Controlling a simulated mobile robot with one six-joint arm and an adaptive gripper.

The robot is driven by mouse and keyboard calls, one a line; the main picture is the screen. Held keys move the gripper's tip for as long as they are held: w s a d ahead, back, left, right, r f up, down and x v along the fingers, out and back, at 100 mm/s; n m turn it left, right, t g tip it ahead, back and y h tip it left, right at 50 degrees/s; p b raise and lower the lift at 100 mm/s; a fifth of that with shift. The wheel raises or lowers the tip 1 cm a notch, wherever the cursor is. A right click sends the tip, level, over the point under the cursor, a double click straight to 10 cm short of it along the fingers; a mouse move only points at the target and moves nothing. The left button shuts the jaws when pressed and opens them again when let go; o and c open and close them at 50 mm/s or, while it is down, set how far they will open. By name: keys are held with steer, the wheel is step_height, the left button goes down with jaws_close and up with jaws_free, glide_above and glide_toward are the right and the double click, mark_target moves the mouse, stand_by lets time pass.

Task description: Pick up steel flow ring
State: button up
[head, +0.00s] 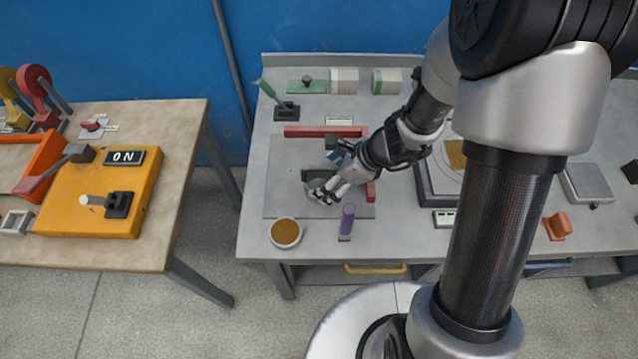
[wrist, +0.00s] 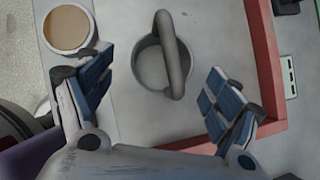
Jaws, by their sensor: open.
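The steel flow ring (wrist: 178,65) is a short grey ring with an arched handle across it. In the wrist view it stands on the pale grey plate (wrist: 120,120), between and beyond my fingertips. My gripper (wrist: 160,82) is open, with one blue-padded finger on each side of the ring and nothing held. In the head view my gripper (head: 325,192) is low over the plate (head: 285,180). There the fingers and wrist mostly hide the ring, and I cannot make it out clearly.
Red bars (head: 325,131) edge the plate at the back and right. A bowl of tan material (head: 285,232) and a purple-handled tool (head: 347,220) sit near the front edge. A green-handled lever (head: 285,108) stands at the back left. The plate's left part is clear.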

mark_target(310, 185)
steer(key=b+x, duration=0.2)
steer(key=x, duration=0.3)
steer(key=shift+w, duration=0.15)
steer(key=shift+c, duration=0.2)
steer(key=c, duration=1.3)
steer(key=shift+r, duration=0.1)
